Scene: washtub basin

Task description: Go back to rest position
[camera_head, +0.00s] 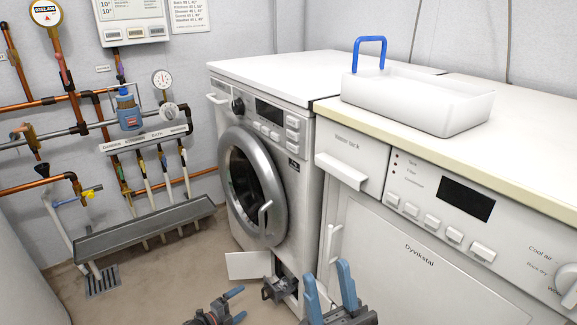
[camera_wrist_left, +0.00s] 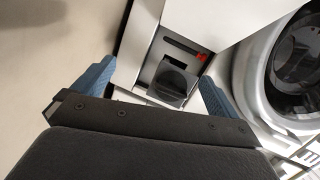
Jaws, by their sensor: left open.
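My left gripper (camera_head: 241,302) is at the bottom of the head view, in front of the washing machine's lower edge. It is open, its two blue fingers apart; in the left wrist view the gap (camera_wrist_left: 155,92) between them is empty. My right gripper (camera_head: 327,270) is to its right, with two upright blue fingers apart and nothing seen between them. Beyond the left fingers is the machine's open lower compartment, with a dark filter knob (camera_wrist_left: 174,80) and a small red part (camera_wrist_left: 201,57).
The compartment's white flap (camera_head: 249,265) hangs open. The washing machine (camera_head: 300,150) has a round door (camera_head: 251,187). A dryer (camera_head: 420,250) stands right, bearing a white tub (camera_head: 420,103) with a blue handle (camera_head: 370,42). Pipes and a grey trough (camera_head: 150,225) line the left wall. Floor between is clear.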

